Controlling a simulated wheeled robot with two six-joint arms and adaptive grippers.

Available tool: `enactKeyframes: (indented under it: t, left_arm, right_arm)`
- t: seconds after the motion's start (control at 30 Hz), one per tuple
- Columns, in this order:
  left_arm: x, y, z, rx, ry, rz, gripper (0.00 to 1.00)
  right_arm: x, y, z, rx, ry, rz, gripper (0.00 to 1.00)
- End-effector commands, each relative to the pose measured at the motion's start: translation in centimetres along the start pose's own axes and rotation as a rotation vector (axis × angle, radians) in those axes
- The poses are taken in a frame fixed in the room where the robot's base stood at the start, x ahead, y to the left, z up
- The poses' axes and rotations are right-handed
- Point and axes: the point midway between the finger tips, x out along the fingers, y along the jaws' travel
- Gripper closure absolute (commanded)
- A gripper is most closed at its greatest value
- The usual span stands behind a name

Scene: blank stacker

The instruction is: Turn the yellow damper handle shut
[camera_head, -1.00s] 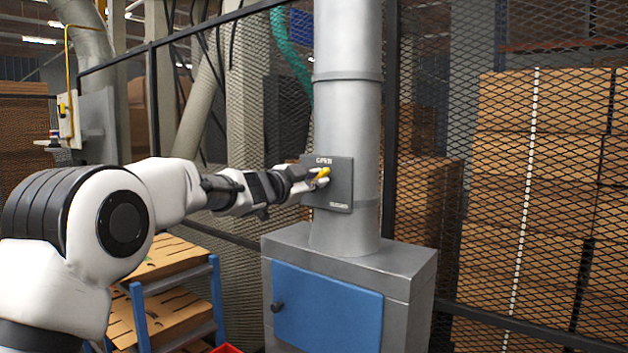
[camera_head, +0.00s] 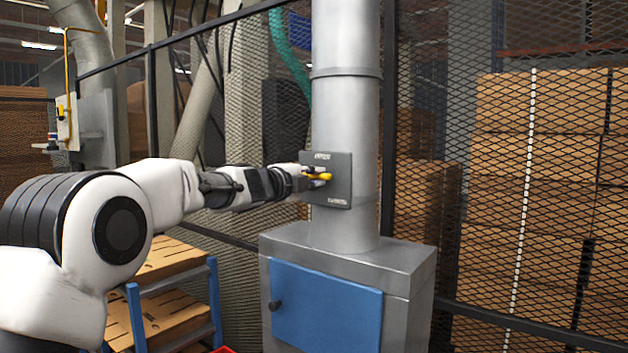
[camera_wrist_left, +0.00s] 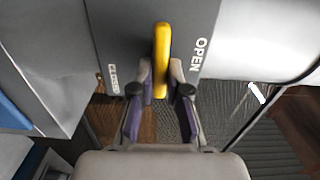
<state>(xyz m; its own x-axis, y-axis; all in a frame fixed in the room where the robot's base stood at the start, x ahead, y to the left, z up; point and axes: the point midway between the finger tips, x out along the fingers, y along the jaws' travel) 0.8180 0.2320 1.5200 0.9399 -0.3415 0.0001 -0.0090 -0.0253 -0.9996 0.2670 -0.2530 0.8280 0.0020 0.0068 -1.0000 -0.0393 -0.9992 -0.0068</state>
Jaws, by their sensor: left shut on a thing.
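The yellow damper handle (camera_head: 320,177) sits on a dark grey plate (camera_head: 341,193) on the front of the metal duct. In the head view the handle lies about level, between a label at the plate's top and one at its bottom. My left gripper (camera_head: 309,176) reaches it from the left and is shut on it. In the left wrist view the handle (camera_wrist_left: 162,50) is between the two fingers (camera_wrist_left: 160,80). My right gripper is not seen.
The duct (camera_head: 345,110) rises from a grey cabinet (camera_head: 408,272) with a blue door (camera_head: 325,308). A black mesh fence (camera_head: 440,100) stands behind it. A blue-framed rack (camera_head: 214,300) with brown boards stands at the lower left, beside my arm.

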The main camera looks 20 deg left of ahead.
Motion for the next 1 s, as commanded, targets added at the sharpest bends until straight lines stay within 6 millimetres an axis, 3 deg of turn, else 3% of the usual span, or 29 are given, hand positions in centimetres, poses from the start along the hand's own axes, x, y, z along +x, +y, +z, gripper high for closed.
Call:
enactKeyframes:
  t: [0.57,0.6,0.67,1.0]
  left_arm:
    - [-0.12,-0.76,0.0,0.046,-0.001,-0.012,1.0]
    - [-0.12,-0.77,0.0,0.046,-0.001,-0.012,0.81]
    - [-0.12,-0.75,0.0,0.046,-0.001,-0.011,0.6]
    - [-0.33,-0.36,0.02,0.043,-0.001,-0.005,0.6]
  right_arm:
    - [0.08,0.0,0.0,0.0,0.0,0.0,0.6]
    - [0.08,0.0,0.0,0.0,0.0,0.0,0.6]
    - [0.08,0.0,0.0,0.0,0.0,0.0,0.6]
    - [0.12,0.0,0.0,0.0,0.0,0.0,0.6]
